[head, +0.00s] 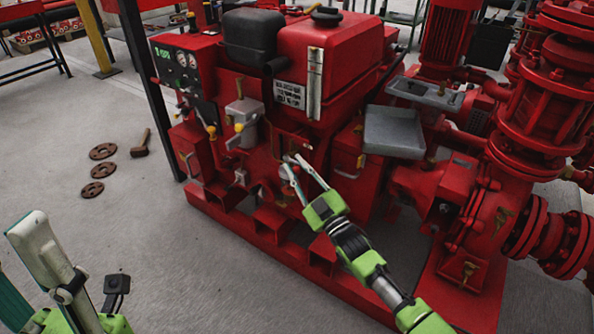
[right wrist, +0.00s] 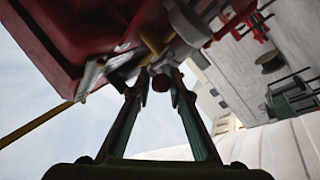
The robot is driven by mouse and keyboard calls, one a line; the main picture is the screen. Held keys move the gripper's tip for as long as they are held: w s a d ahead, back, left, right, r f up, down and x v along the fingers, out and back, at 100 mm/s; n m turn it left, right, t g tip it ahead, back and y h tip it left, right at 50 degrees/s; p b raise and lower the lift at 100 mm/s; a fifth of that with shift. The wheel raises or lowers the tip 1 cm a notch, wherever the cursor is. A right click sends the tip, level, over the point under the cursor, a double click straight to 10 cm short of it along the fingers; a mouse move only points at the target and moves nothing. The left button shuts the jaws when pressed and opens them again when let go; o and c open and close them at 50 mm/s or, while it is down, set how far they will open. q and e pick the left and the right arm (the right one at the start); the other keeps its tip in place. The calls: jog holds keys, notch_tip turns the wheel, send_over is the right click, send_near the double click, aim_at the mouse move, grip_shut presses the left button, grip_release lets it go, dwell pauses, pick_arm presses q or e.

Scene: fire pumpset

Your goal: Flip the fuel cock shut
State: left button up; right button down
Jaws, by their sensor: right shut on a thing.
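My right gripper (head: 291,164) reaches the front of the red pumpset, below the engine's fuel tank (head: 320,58). Its fingers are shut on a small part that I take for the fuel cock. Most of that part is hidden by the fingertips in the head view. In the right wrist view a small brownish round end (right wrist: 160,83) shows between the fingertips, below a brassy piece (right wrist: 152,43). The angle of the cock's lever cannot be told. My left gripper (head: 75,275) is at the bottom left, away from the pumpset and partly cut off.
A grey tray (head: 394,133) sits right of my right gripper. Yellow-tipped levers (head: 238,128) and a gauge panel (head: 184,62) are to its left. Red pump piping (head: 530,130) fills the right side. Rusty discs (head: 92,190) and a mallet (head: 141,145) lie on the open floor at left.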

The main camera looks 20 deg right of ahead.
jog(key=shift+d+f, duration=0.15)
jog(key=c, duration=1.9)
grip_release()
jog(key=v, duration=1.2)
